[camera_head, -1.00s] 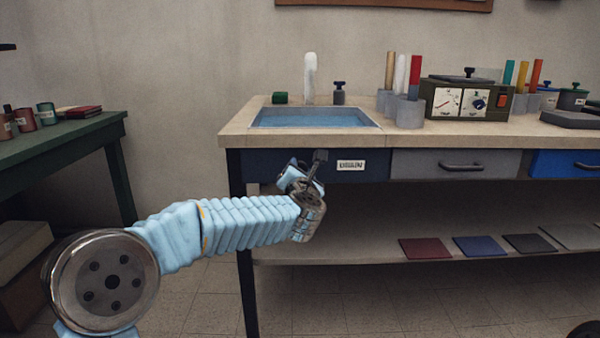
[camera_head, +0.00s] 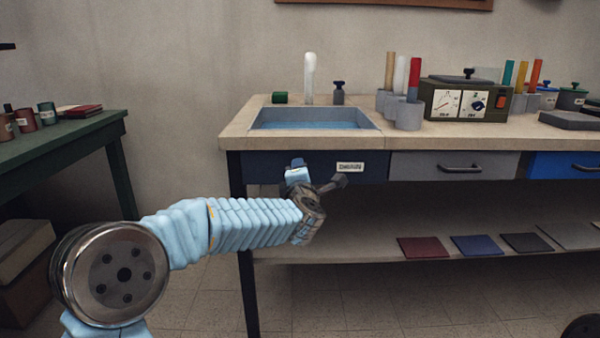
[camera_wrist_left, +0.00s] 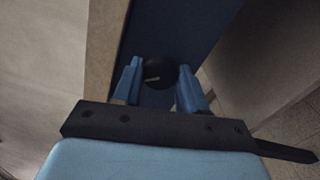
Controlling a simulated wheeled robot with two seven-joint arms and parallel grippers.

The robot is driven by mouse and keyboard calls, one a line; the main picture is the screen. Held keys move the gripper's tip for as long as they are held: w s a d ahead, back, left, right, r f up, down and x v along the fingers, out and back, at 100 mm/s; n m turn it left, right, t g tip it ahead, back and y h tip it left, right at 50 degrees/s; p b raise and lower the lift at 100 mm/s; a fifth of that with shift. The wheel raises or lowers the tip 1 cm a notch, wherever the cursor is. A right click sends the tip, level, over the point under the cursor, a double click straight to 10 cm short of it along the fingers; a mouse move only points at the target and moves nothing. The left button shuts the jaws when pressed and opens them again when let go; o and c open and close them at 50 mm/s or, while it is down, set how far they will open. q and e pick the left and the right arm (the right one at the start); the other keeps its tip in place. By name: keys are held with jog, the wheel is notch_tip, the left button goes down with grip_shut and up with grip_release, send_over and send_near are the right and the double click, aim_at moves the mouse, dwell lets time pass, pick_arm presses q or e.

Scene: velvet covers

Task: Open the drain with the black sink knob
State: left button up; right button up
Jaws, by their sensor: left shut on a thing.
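The black sink knob (camera_wrist_left: 156,76) is a round dark dial with a pale line, on the blue front panel in the left wrist view. My left gripper (camera_wrist_left: 160,67) has its two blue fingers on either side of it and is shut on it. In the head view my left gripper (camera_head: 298,173) is at the dark blue panel (camera_head: 262,166) below the sink and hides the knob. The sink (camera_head: 312,119) holds blue water low in the basin, with its inner walls showing. The drain itself cannot be seen. My right gripper is not in view.
A white label (camera_head: 350,167) is on the panel right of my gripper. A grey drawer (camera_head: 430,164) is further right. A lower shelf (camera_head: 370,248) bears several flat coloured squares. A green table (camera_head: 70,137) stands at the left.

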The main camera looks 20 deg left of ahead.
pick_arm(q)
jog(key=shift+d+f, duration=0.1)
dwell(0.4)
jog(key=o, duration=1.1)
jog(key=shift+c, duration=0.2)
jog(key=b+v, duration=0.1)
jog(key=v, duration=1.3)
jog(key=shift+w, duration=0.1)
